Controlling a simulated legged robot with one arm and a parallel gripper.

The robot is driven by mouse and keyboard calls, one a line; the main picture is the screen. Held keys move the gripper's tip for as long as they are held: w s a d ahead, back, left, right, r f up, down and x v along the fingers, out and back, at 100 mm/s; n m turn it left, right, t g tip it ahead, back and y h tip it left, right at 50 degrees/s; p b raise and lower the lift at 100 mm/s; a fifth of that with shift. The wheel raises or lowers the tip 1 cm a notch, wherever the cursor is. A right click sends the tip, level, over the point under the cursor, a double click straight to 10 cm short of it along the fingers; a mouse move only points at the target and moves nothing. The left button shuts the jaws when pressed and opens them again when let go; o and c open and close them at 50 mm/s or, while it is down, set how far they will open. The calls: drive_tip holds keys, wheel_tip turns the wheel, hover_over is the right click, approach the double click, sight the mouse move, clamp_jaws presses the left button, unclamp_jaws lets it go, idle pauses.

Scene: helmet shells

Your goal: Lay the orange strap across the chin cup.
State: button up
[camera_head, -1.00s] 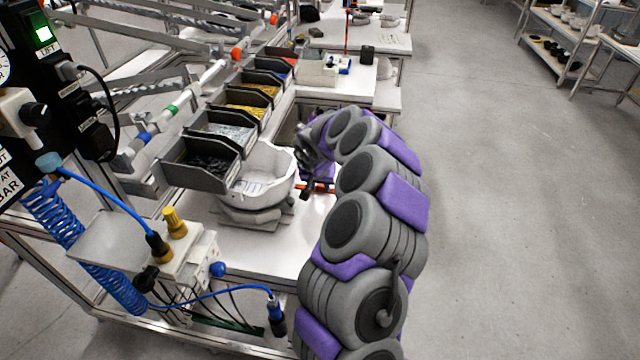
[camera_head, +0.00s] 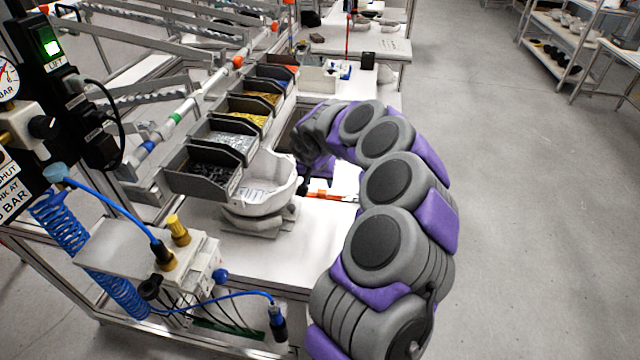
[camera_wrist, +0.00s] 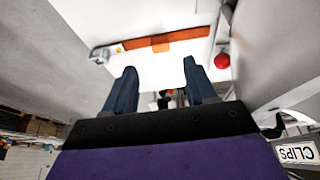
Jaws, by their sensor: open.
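The orange strap (camera_wrist: 160,39) lies flat on the white tabletop in the wrist view, beyond my fingertips and apart from them. It also shows in the head view (camera_head: 322,194), partly covered by my arm. My gripper (camera_wrist: 160,72) is open, with its two dark fingers spread and nothing between them. In the head view my gripper is mostly hidden behind my own arm, to the right of the white helmet shell (camera_head: 267,190). The shell rests on a grey stand. I cannot pick out the chin cup for certain in either view.
Bins of small parts (camera_head: 208,165) run along the bench behind the shell. A red ball (camera_wrist: 222,60) and a grey metal fitting (camera_wrist: 100,54) flank the strap. A label reading CLIPS (camera_wrist: 297,152) is at lower right. The front tabletop (camera_head: 300,245) is clear.

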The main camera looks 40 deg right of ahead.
drive_tip(key=shift+p+v, duration=0.4)
drive_tip(key=shift+v, duration=1.75)
